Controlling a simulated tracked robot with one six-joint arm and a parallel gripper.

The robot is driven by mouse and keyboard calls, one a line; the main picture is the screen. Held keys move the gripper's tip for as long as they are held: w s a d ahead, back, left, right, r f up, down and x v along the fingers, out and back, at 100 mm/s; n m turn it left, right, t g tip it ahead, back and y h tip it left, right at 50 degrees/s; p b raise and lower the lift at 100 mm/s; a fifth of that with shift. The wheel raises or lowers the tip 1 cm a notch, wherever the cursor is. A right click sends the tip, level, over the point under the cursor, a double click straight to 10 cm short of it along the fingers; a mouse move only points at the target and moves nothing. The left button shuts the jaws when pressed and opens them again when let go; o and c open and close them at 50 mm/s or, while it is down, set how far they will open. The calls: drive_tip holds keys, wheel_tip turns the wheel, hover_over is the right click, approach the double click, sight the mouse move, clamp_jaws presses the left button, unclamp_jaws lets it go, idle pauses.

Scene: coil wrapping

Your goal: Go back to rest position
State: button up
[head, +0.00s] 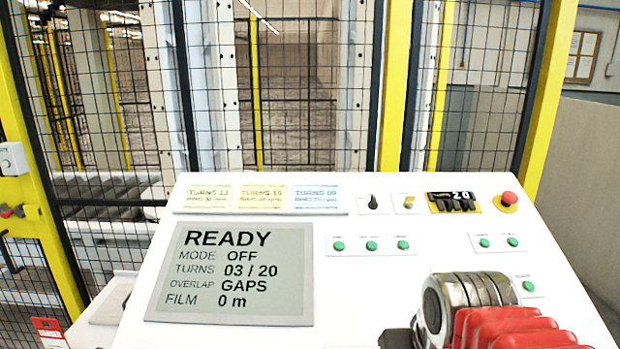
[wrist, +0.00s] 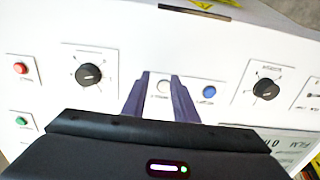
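My gripper (wrist: 160,77) shows in the wrist view as two dark purple fingers with a gap between their tips, holding nothing. It is over the white control panel (wrist: 125,30), and a white button (wrist: 164,87) shows between the fingers. I cannot tell whether a finger touches the panel. In the head view my grey and red arm is at the lower right, and the gripper is out of that picture. The panel (head: 345,270) carries a screen (head: 235,305) reading READY, mode OFF, turns 03 / 20, overlap GAPS, film 0 m.
Near the gripper are a blue button (wrist: 209,91), two black knobs (wrist: 89,74) (wrist: 264,86), a red button (wrist: 20,68) and a green button (wrist: 21,121). A red mushroom button (head: 509,198) is at the panel's upper right. A mesh fence with yellow posts (head: 396,85) stands behind.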

drive_tip(key=s, duration=0.1)
drive_tip(key=s+f, duration=0.1)
drive_tip(key=s, duration=0.1)
drive_tip(key=s+f, duration=0.1)
drive_tip(key=shift+s, duration=0.75)
drive_tip(key=shift+s+r+t, duration=0.2)
drive_tip(key=shift+r+t, duration=0.3)
drive_tip(key=shift+r, duration=0.25)
